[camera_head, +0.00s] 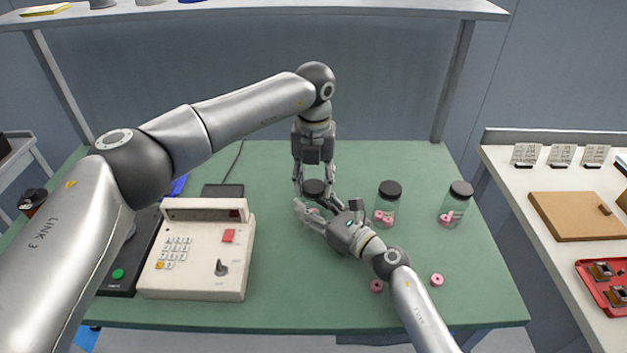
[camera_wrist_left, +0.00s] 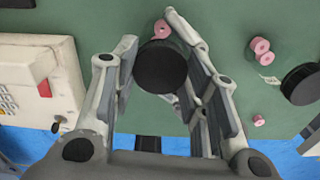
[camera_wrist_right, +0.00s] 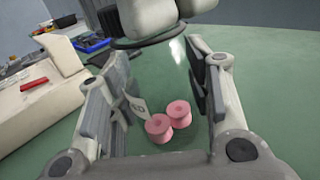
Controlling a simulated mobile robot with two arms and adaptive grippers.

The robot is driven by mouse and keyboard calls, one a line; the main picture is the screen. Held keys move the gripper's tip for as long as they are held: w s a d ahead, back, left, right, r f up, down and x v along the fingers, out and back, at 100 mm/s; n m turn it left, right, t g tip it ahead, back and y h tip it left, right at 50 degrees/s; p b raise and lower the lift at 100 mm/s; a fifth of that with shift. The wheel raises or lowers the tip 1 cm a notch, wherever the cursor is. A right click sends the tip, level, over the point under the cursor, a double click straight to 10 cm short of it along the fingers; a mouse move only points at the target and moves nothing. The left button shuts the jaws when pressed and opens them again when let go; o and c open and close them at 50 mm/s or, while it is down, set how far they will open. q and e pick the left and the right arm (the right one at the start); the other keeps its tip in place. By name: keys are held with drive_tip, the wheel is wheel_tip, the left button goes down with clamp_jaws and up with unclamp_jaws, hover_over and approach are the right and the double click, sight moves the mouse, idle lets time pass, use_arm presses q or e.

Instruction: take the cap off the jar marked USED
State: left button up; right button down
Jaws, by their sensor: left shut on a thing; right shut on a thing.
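A clear jar (camera_head: 301,213) with a black cap (camera_head: 314,187) stands on the green table between my grippers. My left gripper (camera_head: 314,192) points down from above and is shut on the cap, with a finger on each side in the left wrist view (camera_wrist_left: 160,68). My right gripper (camera_head: 316,209) is shut around the jar's body from the right. The right wrist view shows two pink spools (camera_wrist_right: 168,122) and a pale label (camera_wrist_right: 135,105) there; its marking is not legible. The cap sits at the jar's mouth; I cannot tell whether it is loosened.
Two more black-capped jars with pink spools, a middle one (camera_head: 387,208) and a right one (camera_head: 456,205), stand to the right. Loose pink spools (camera_head: 376,286) (camera_head: 437,280) lie near the front. A beige keypad machine (camera_head: 200,250) fills the left. The front middle of the table is clear.

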sight(313, 185)
use_arm(q)
drive_tip(key=n, duration=0.8)
drive_tip(key=shift+w, duration=0.1)
drive_tip(key=shift+r, duration=0.1)
drive_tip(key=shift+r, duration=0.2)
drive_tip(key=shift+r, duration=0.9)
drive_tip(key=shift+r, duration=2)
use_arm(e)
drive_tip(key=c, duration=0.6)
unclamp_jaws()
